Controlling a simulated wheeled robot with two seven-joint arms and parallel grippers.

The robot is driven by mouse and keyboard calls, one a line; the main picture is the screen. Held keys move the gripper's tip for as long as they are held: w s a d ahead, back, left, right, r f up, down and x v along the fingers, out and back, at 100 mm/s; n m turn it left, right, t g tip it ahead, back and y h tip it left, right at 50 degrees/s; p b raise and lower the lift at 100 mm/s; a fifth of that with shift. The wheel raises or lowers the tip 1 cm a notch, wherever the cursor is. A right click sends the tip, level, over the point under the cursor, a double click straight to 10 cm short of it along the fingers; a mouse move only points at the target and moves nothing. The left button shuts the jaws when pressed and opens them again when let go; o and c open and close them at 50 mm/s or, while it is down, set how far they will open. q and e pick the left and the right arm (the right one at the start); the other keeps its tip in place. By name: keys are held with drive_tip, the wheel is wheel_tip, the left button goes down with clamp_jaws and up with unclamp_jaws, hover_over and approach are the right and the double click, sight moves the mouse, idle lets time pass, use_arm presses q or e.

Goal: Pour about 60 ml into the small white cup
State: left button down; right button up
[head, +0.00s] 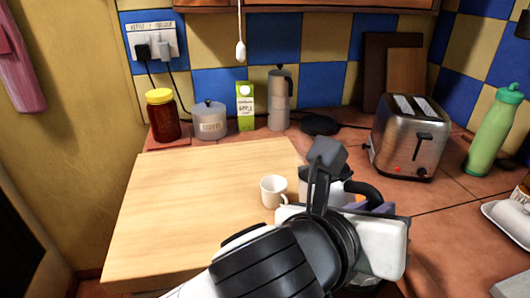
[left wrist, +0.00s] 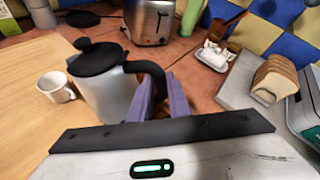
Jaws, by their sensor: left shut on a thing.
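The small white cup (head: 273,191) stands upright on the wooden board, its handle toward the right; it also shows in the left wrist view (left wrist: 56,88). A silver pot with a black lid and black handle (left wrist: 105,92) is right beside the cup, apart from it, and looks about upright. In the head view the pot (head: 312,186) is partly hidden by my arm. My left gripper (left wrist: 160,98) is shut on the pot's handle, its purple fingers either side of it. Whether the pot touches the board, and what is inside it, I cannot tell. My right gripper is not in view.
The wooden board (head: 190,200) is clear left of the cup. A toaster (head: 408,140) and green bottle (head: 494,132) stand right.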

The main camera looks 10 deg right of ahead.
sight(358, 183)
use_arm(q)
drive_tip(key=r+p, duration=0.1)
drive_tip(key=p, duration=0.1)
drive_tip(key=w+r+p, duration=0.1)
drive_tip(key=p, duration=0.2)
drive_tip(key=r+n+p, duration=0.1)
drive_tip(key=p, duration=0.1)
drive_tip(key=shift+w+a+g+p, duration=0.15)
drive_tip(key=shift+a+g+p, duration=0.15)
drive_tip(key=shift+a+g, duration=0.1)
drive_tip(key=shift+w+a+f+n+g+h+p, duration=0.1)
drive_tip(key=shift+w+a+n+g+h+p, duration=0.35)
drive_tip(key=shift+w, duration=0.45)
drive_tip(key=shift+w+a+f, duration=0.1)
drive_tip(key=shift+w+a, duration=0.05)
drive_tip(key=shift+a, duration=0.05)
drive_tip(key=shift+w+a+r+n, duration=0.2)
drive_tip(key=shift+w+r+n, duration=0.2)
drive_tip(key=shift+w+n, duration=0.05)
drive_tip(key=shift+w+a+r+n+g+h, duration=0.25)
drive_tip(key=shift+w+a+n+h, duration=0.2)
drive_tip(key=shift+w+n, duration=0.15)
drive_tip(key=shift+w+a+r+n+g, duration=0.15)
drive_tip(key=shift+w+a+n+g, duration=0.15)
drive_tip(key=shift+w+n, duration=0.15)
drive_tip(key=shift+w+h, duration=0.2)
drive_tip(key=shift+h, duration=0.1)
drive_tip(key=shift+w+a+r+n+g+b, duration=0.3)
drive_tip(key=shift+w+a+r+n+g, duration=0.15)
drive_tip(key=shift+w+r+n, duration=0.2)
